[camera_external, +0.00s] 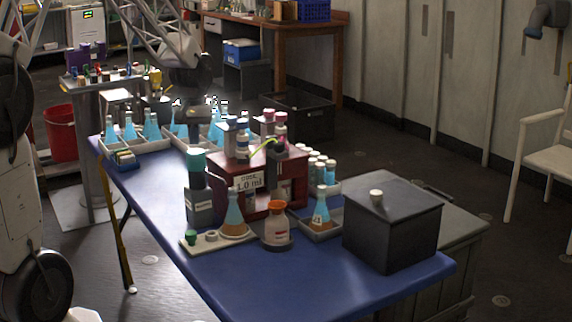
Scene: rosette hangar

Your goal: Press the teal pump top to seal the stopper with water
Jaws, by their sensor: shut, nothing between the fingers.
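The teal pump top (195,161) stands upright over a grey block-like base (199,206) at the left side of the red dosing stand (290,180). My gripper (199,143) comes down from above, shut and empty, with its tip just above the pump top. I cannot tell whether it touches it. The stand carries a sign (249,183) reading "DOSE 1.0 ml". A flask (235,218) of teal and brown liquid stands on a pale tray (208,246) in front. A small green stopper-like piece (191,237) and a pale ring lie beside it. Any water at the stopper is too small to see.
A black lidded box (393,225) fills the right end of the blue table (272,282). Racks of blue flasks (151,128) stand behind. The front edge is clear.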

